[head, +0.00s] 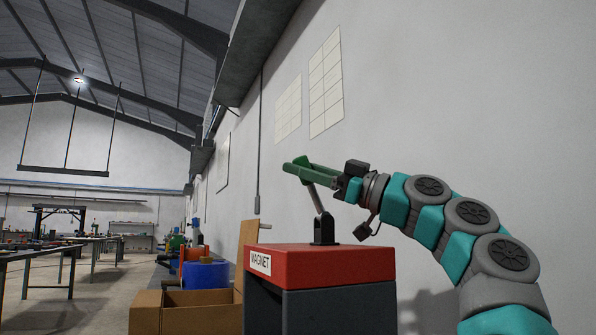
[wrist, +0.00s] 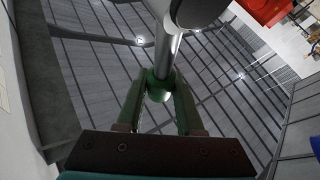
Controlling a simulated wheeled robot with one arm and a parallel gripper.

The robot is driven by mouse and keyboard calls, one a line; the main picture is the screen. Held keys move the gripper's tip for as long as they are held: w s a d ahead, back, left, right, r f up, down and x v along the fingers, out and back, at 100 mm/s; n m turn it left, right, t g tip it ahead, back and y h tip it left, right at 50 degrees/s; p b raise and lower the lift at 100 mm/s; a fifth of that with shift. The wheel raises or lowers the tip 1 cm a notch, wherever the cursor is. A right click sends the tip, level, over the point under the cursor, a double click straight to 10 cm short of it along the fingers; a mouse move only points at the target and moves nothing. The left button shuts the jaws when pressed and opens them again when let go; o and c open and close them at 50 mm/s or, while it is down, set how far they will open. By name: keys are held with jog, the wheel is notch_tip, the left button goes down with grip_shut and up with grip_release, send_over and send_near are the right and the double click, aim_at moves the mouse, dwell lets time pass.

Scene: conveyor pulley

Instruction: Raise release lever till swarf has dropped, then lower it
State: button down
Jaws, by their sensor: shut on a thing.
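The release lever (head: 319,200) is a metal rod rising from a black bracket (head: 323,230) on top of a red and grey box labelled MAGNET (head: 320,264). It stands steeply, leaning up and to the left. My gripper (head: 303,168) reaches in from the right and is shut on the lever's top end. The wrist view shows the green ball knob (wrist: 160,88) between my two green fingers, with the rod (wrist: 170,55) running away from it. In the head view the fingers hide most of the knob. I cannot make out any swarf.
An open cardboard box (head: 172,312) stands left of the magnet box, with a blue drum (head: 205,275) behind it. A wall (head: 450,80) runs close along the right. Long tables (head: 40,253) stand far left, with open floor between.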

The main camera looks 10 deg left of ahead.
jog(key=c, duration=0.6)
grip_release()
jog(key=shift+o, duration=0.2)
jog(key=b+v, duration=0.3)
jog(key=v, duration=0.5)
